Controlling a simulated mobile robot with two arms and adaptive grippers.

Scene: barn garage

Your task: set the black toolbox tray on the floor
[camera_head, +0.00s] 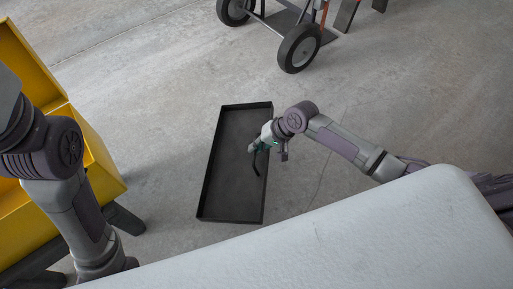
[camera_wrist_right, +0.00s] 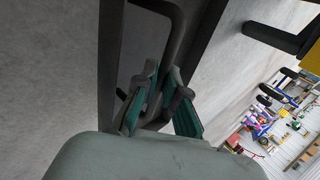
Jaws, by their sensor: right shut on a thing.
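The black toolbox tray (camera_head: 232,185) is a long, shallow, open rectangle seen from above in the middle of the head view. It looks empty inside. My right gripper (camera_head: 257,160) reaches over it from the right and is shut on its dark handle (camera_wrist_right: 178,40), which shows between the teal fingers (camera_wrist_right: 160,105) in the right wrist view. The tray's dark side wall (camera_wrist_right: 110,70) also shows there. I cannot tell whether the tray's bottom touches the floor. My left arm stands at the left of the head view, with its gripper out of view.
A yellow toolbox or cabinet (camera_head: 98,160) on dark supports stands at the left. A hand truck with black wheels (camera_head: 299,48) stands at the top. Bare concrete floor (camera_head: 400,90) lies around the tray. Blurry, colourful clutter (camera_wrist_right: 262,120) shows far off in the wrist view.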

